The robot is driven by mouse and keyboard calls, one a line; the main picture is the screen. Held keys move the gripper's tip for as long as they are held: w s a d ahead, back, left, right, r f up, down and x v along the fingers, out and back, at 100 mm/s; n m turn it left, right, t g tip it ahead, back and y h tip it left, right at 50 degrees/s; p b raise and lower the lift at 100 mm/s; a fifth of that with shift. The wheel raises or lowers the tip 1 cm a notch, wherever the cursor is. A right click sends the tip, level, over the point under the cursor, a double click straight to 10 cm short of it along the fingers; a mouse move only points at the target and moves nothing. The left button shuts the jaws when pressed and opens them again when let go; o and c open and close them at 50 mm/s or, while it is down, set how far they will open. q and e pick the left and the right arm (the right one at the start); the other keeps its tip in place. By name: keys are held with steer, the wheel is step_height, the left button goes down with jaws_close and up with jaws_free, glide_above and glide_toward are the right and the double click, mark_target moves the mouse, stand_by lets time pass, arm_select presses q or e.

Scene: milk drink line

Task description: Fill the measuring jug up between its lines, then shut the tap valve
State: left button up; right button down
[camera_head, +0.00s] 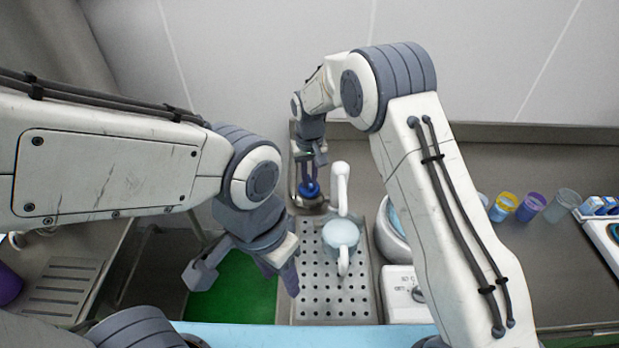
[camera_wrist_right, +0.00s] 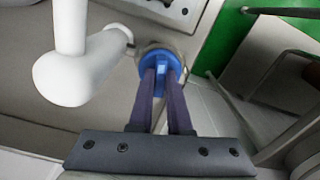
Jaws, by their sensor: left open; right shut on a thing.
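The blue tap valve (camera_head: 309,189) is at the back left of the perforated drip tray. My right gripper (camera_head: 312,172) is shut on its handle; the right wrist view shows both fingers closed on the blue knob (camera_wrist_right: 160,62). The white tap spout (camera_head: 341,178) stands beside it and also shows in the right wrist view (camera_wrist_right: 75,62). The clear measuring jug (camera_head: 341,234) stands on the tray below the spout, its white handle toward me. It looks pale blue inside; its lines and level cannot be read. My left gripper (camera_head: 245,279) is open and empty, left of the jug.
The drip tray (camera_head: 322,300) has free room in front of the jug. A pale bowl (camera_head: 393,228) and a white box with a dial (camera_head: 403,292) stand right of it. Several cups, including a purple one (camera_head: 530,208), stand farther right. Green floor shows below the left gripper.

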mark_target(309, 180)
steer(key=shift+w+r+m, duration=0.1)
steer(key=shift+m, duration=1.1)
steer(key=c, duration=0.9)
jaws_free()
steer(key=shift+o, duration=0.2)
step_height(309, 180, up, 10)
steer(key=b, duration=0.2)
steer(key=shift+r, duration=0.25)
